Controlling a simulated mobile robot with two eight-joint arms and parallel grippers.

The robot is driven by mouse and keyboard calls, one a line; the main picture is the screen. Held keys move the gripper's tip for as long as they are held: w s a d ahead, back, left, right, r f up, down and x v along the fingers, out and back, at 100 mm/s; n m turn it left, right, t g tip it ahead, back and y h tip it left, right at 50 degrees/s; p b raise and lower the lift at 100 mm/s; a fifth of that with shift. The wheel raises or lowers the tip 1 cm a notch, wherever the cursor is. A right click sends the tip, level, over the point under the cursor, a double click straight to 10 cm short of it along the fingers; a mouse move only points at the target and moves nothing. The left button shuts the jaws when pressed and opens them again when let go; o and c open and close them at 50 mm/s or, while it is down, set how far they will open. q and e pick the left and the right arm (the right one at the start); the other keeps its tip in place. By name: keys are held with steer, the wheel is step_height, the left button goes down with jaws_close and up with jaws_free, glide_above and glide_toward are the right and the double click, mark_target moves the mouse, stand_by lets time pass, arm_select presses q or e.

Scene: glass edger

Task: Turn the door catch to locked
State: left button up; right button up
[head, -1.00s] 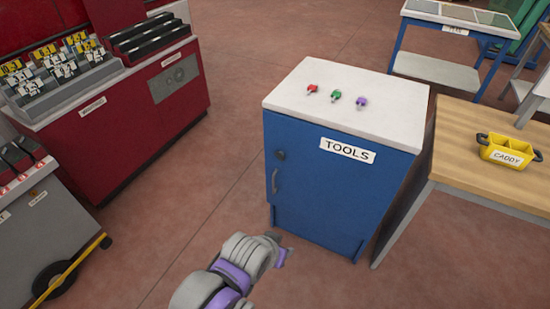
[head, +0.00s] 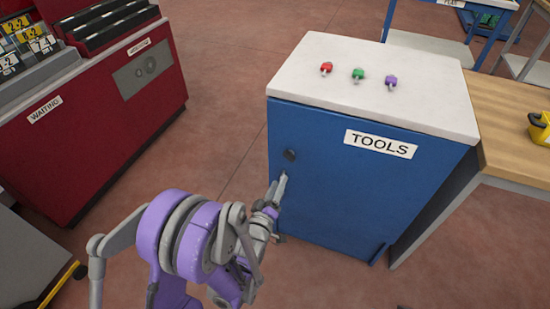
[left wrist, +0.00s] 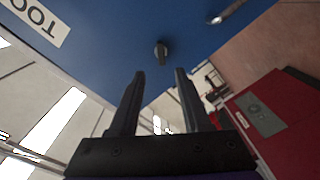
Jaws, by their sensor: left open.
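The door catch (head: 290,155) is a small dark knob on the upper left of the blue TOOLS cabinet's door (head: 335,200). In the left wrist view the catch (left wrist: 161,52) stands out from the blue door, its grip roughly upright in the picture; I cannot tell if that is locked. My left gripper (head: 281,181) is just below the catch in the head view. In the left wrist view its fingers (left wrist: 157,75) are apart and empty, with the catch just beyond their tips, nearly centred between them. My right gripper is not in view.
The door handle (left wrist: 230,11) is near the catch in the left wrist view; my gripper covers it in the head view. Red, green and purple keys (head: 358,74) lie on the white cabinet top. A wooden table (head: 505,130) adjoins on the right. A red cabinet (head: 100,125) stands left.

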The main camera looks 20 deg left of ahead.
mark_target(288, 159)
arm_select(q)
steer(key=w, duration=1.1)
steer(key=shift+a+f+p, duration=0.15)
steer(key=shift+f+p, duration=0.05)
steer(key=shift+p, duration=0.1)
jaws_close()
